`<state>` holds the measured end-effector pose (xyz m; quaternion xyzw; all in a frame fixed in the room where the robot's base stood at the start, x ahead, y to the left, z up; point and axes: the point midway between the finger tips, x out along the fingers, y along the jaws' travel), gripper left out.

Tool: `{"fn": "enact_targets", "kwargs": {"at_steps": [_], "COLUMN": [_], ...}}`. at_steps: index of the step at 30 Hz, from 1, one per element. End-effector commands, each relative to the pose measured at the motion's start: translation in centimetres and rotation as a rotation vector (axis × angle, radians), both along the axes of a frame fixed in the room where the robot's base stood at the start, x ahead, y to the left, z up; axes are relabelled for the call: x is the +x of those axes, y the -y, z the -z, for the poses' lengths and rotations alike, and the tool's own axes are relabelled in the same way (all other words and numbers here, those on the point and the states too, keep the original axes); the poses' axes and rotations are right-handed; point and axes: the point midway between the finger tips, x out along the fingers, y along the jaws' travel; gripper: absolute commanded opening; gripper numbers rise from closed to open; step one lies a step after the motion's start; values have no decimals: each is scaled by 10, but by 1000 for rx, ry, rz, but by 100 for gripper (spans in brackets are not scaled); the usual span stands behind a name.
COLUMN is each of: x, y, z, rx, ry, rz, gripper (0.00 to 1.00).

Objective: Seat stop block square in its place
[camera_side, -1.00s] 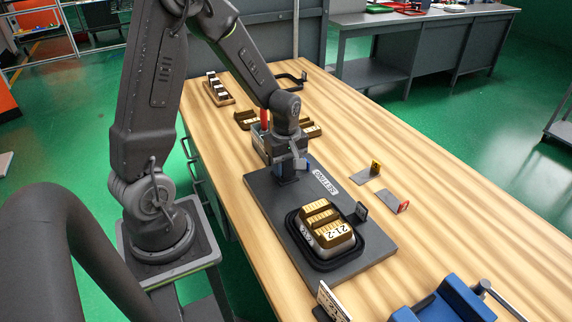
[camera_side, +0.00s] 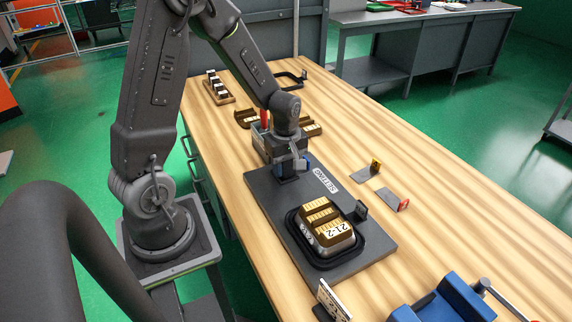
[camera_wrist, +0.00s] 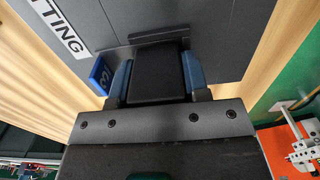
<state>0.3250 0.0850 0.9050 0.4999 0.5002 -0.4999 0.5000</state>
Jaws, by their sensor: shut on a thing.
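My gripper (camera_side: 287,168) is low over the far end of the dark setting plate (camera_side: 382,246) in the side view. In the wrist view its blue-padded fingers (camera_wrist: 158,72) are shut on a dark stop block (camera_wrist: 158,60), one finger on each side. The block is at or close above the plate; I cannot tell whether it touches. A thin raised edge runs along its far side in the wrist view. A blue numbered tab (camera_wrist: 101,75) shows just left of the fingers; I cannot tell whether it is joined to the block.
A black-rimmed tray (camera_side: 345,257) with a foil tray of brass-coloured blocks (camera_side: 327,226) sits on the plate's near end, beside a small dark upright (camera_side: 361,210). Yellow-tipped (camera_side: 367,171) and red-tipped (camera_side: 393,200) brackets lie right of the plate. A blue fixture (camera_side: 446,300) stands near front.

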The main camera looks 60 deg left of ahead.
Motion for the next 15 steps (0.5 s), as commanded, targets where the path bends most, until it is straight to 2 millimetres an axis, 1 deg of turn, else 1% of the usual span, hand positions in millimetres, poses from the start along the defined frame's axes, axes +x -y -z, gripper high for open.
{"fn": "enact_targets", "kwargs": {"at_steps": [6, 7, 10, 15], "x": [1, 1, 1, 0], "y": [0, 0, 0, 0], "z": [0, -1, 0, 0], "rx": [1, 1, 1, 0], "ry": [3, 3, 2, 1], "rz": [0, 0, 0, 0], "gripper": [0, 45, 55, 55]}}
